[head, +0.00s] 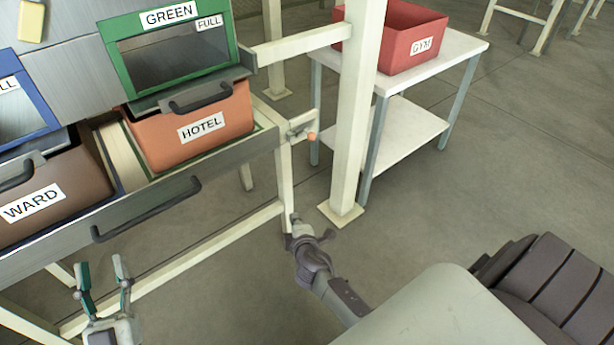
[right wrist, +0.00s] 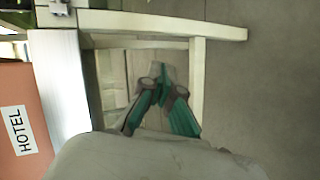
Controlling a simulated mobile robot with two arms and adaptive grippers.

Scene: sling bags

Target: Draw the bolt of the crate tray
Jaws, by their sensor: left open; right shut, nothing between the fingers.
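The crate tray (head: 225,160) is a long grey drawer with a dark bar handle (head: 146,209) on its front. At its right end, on the pale frame post, a small metal bolt (head: 299,130) with an orange knob (head: 311,136) shows in the head view. My right gripper (head: 295,219) is shut and empty, well below the bolt and apart from it, near the post's foot. It also shows in the right wrist view (right wrist: 163,82), fingers together. My left gripper (head: 101,265) is open and empty, below and in front of the tray's handle.
The tray holds an orange HOTEL crate (head: 190,128) and a brown WARD crate (head: 50,193). A green-framed bin (head: 120,75) stands above. A pale upright post (head: 354,120) and a white table (head: 440,55) with a red GYM crate (head: 400,40) stand right.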

